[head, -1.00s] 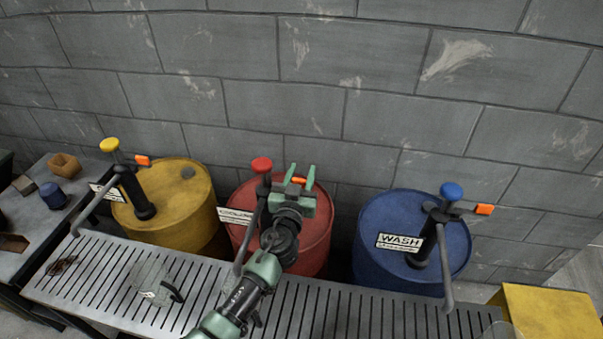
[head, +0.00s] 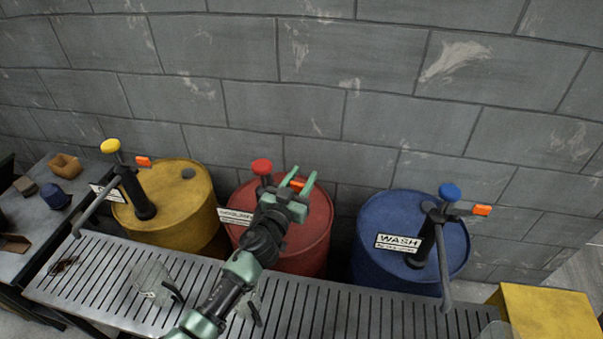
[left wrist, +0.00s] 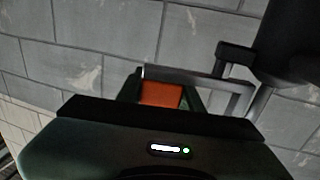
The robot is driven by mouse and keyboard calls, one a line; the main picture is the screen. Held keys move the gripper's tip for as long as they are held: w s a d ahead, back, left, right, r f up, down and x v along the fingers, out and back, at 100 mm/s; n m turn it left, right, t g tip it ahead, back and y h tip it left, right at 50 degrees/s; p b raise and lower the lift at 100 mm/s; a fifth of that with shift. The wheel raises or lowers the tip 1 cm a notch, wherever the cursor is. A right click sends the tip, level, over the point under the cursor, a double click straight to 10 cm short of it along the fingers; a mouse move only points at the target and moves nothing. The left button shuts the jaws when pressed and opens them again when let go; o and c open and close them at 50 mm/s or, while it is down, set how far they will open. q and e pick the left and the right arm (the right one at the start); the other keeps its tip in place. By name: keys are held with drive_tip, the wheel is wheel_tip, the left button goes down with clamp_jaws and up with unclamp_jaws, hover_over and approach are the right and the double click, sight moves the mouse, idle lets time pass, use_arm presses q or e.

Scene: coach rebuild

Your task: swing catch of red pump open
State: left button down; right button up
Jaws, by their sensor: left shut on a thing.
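The red pump has a red knob (head: 262,167) and stands on the red drum (head: 318,225); its body and spout are mostly hidden behind my left arm. Its orange catch (head: 297,185) sticks out to the right of the knob. My left gripper (head: 303,182) is at the catch, one finger on each side, and is shut on it. In the left wrist view the orange catch (left wrist: 160,93) sits between the fingers, with a dark pump part at the upper right. My right gripper is not in view.
A yellow drum (head: 175,182) with its pump stands left, a blue drum (head: 375,225) with its pump right. A slatted metal bench (head: 340,310) runs in front, with a clear jug (head: 150,280) on it. A yellow box (head: 545,312) is at lower right. A block wall stands behind.

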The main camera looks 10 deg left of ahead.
use_arm(q)
drive_tip(key=m+h, duration=0.1)
drive_tip(key=s+m+g+h+p, duration=0.1)
drive_tip(key=h, duration=0.1)
drive_tip(key=shift+r, duration=0.1)
drive_tip(key=shift+s+d+m+g+h+p, duration=0.1)
drive_tip(key=shift+s+m+g+h+p, duration=0.15)
drive_tip(key=shift+m+h+p, duration=0.25)
drive_tip(key=shift+s+d+m+g+h+p, duration=0.15)
drive_tip(key=shift+m+g+h, duration=0.15)
drive_tip(key=shift+h, duration=0.3)
drive_tip(key=c, duration=0.9)
unclamp_jaws()
drive_tip(key=shift+a, duration=0.1)
wheel_tip(320, 180, up, 20)
drive_tip(key=shift+f+p, duration=0.15)
drive_tip(key=shift+p, duration=0.95)
